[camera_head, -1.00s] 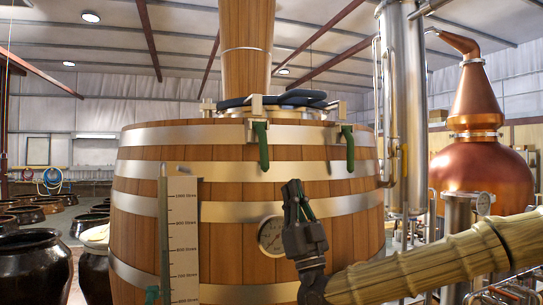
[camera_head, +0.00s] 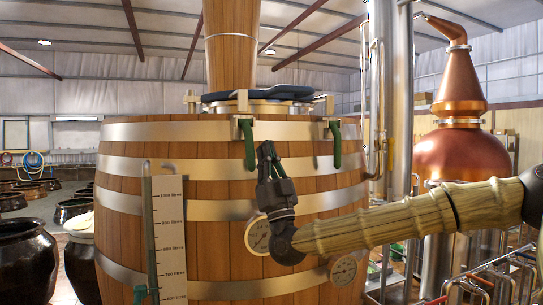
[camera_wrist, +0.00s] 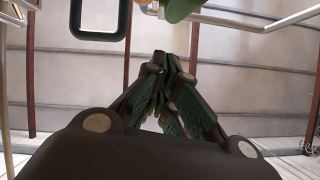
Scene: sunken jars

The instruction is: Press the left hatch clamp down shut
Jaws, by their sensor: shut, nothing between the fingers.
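The left hatch clamp (camera_head: 248,143) is a green handle on a pale metal bracket at the top rim of the wooden vat (camera_head: 215,185). Its handle hangs down over the upper metal band. The right clamp (camera_head: 336,145), also green, hangs down farther right. My gripper (camera_head: 266,148) points upward in front of the vat, just right of the left handle's lower end in the picture. I cannot tell the depth gap. Its dark fingers (camera_wrist: 172,75) are together and empty in the wrist view. A green rounded piece (camera_wrist: 183,9) is cut off at that view's top edge.
A dark hatch cover (camera_head: 262,93) lies on the vat's top beside a wooden column (camera_head: 231,45). Dial gauges (camera_head: 343,270) and a level scale (camera_head: 169,235) are on the vat front. A steel pipe column (camera_head: 398,120) stands right, with a copper still (camera_head: 461,145) beyond.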

